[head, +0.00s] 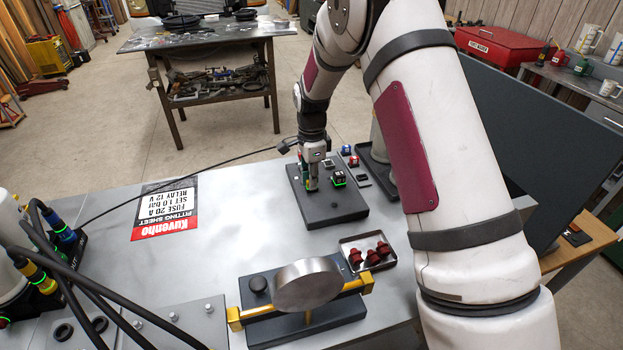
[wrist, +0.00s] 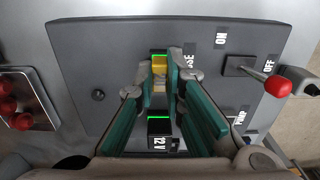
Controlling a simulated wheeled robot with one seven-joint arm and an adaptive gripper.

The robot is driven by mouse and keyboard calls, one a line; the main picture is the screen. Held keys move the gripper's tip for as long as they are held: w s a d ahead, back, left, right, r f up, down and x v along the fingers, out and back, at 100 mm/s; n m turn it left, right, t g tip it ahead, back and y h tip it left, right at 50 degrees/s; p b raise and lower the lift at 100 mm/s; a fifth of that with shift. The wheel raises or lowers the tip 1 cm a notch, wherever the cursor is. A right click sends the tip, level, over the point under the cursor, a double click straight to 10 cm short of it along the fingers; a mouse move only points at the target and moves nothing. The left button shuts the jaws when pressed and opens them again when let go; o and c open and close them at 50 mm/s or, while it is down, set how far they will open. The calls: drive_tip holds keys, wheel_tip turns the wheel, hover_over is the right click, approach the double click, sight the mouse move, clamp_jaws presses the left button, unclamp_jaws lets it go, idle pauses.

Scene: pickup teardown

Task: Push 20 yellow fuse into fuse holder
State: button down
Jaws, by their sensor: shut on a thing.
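The yellow fuse (wrist: 159,67) is between the fingertips of my gripper (wrist: 168,74), which is shut on it, in the wrist view. It is at the fuse holder (wrist: 158,52), a dark socket with a green-lit edge beside the partly covered FUSE label. How deep the fuse sits cannot be told. The dark panel (wrist: 110,55) carries the holder. In the head view my gripper (head: 312,184) points down at the left part of the panel (head: 335,214), and the fuse is too small to make out there.
A second green-edged socket marked 12 V (wrist: 160,127) sits close to the fingers. A red-knobbed lever (wrist: 277,87) stands by the ON and OFF labels. A tray (head: 345,242) holds several red parts. The fitting sheet (head: 165,207) lies left, with bare table around it.

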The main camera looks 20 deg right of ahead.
drive_tip(key=c, duration=1.6)
unclamp_jaws()
drive_tip(key=s+r+n+t, duration=0.15)
drive_tip(key=s+r, duration=0.25)
drive_tip(key=r, duration=0.7)
drive_tip(key=s+r+n, duration=0.3)
drive_tip(key=r, duration=0.8)
drive_tip(key=s+r+n+t, duration=0.1)
drive_tip(key=s+r+n, duration=0.3)
drive_tip(key=s, duration=0.4)
drive_tip(key=s+r+n+t, duration=0.1)
drive_tip(key=s+r+n, duration=0.25)
drive_tip(key=s, duration=0.55)
drive_tip(key=s+n, duration=0.2)
drive_tip(key=s, duration=0.1)
drive_tip(key=s+f+n+t, duration=0.1)
drive_tip(key=s+n, duration=0.1)
drive_tip(key=s, duration=0.2)
drive_tip(key=s+f+n+t, duration=0.1)
drive_tip(key=s+n, duration=0.1)
drive_tip(key=s, duration=0.2)
